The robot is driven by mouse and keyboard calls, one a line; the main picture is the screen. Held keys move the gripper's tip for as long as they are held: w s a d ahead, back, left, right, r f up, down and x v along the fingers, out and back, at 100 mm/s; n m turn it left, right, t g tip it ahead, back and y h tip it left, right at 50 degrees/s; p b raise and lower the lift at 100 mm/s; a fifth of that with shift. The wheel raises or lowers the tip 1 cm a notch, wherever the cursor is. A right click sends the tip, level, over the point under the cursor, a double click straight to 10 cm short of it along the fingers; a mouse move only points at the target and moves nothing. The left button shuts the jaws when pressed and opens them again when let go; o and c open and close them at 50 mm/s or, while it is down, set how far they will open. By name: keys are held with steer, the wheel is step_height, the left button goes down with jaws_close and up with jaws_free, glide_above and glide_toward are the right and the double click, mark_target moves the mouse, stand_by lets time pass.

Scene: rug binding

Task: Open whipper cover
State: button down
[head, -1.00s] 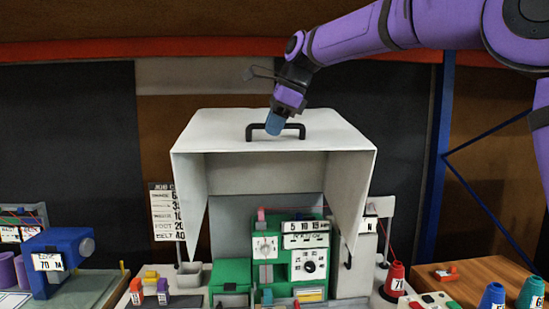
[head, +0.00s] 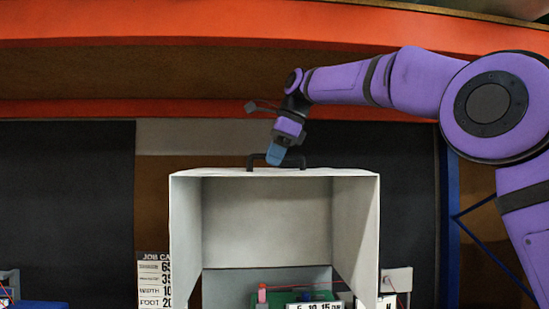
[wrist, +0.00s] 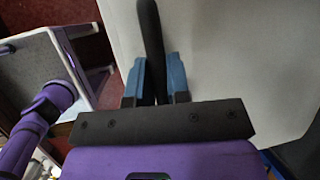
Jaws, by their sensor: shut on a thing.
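The whipper cover (head: 350,220) is a pale grey box-like hood, open toward me, with a black bar handle (head: 303,161) on its top. In the head view it stands above the green whipper machine (head: 285,298), whose lower part is cut off by the picture's bottom edge. My gripper (head: 273,157) is shut on the handle, its blue fingers coming down from above. In the wrist view the blue fingers (wrist: 156,66) lie on both sides of the black handle (wrist: 151,35), with the cover's pale top (wrist: 235,50) to the right.
A job card board (head: 155,280) stands left of the cover. A small grey plate (head: 397,280) stands to the right. An orange beam (head: 200,70) crosses behind and above my arm. A blue upright post (head: 447,230) is at the right. Dark panels are behind.

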steer(key=shift+w+f, duration=0.15)
steer(key=shift+f, duration=0.05)
steer(key=c, duration=1.1)
jaws_free()
steer(key=shift+w, duration=0.1)
steer(key=shift+r, duration=0.1)
steer(key=v, duration=0.7)
steer(key=shift+r, duration=0.15)
steer(key=shift+d, duration=0.15)
